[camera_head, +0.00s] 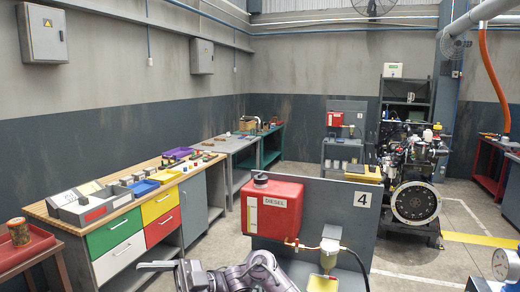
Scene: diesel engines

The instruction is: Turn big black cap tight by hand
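The big black cap (261,179) sits on top of the red diesel tank (272,207), towards its left side. The tank is fixed to the front of a grey panel marked 4. From here I cannot tell how tight the cap is. A grey arm of mine shows at the bottom edge, below the tank. Its gripper, which I take to be my left one (156,267), points left, well away from the cap and touching nothing that I can see. Its finger gap is not clear. My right gripper is not in view.
A workbench (155,162) with coloured drawers and bins stands at left. A diesel engine (412,170) stands at right. Open floor lies between bench and panel.

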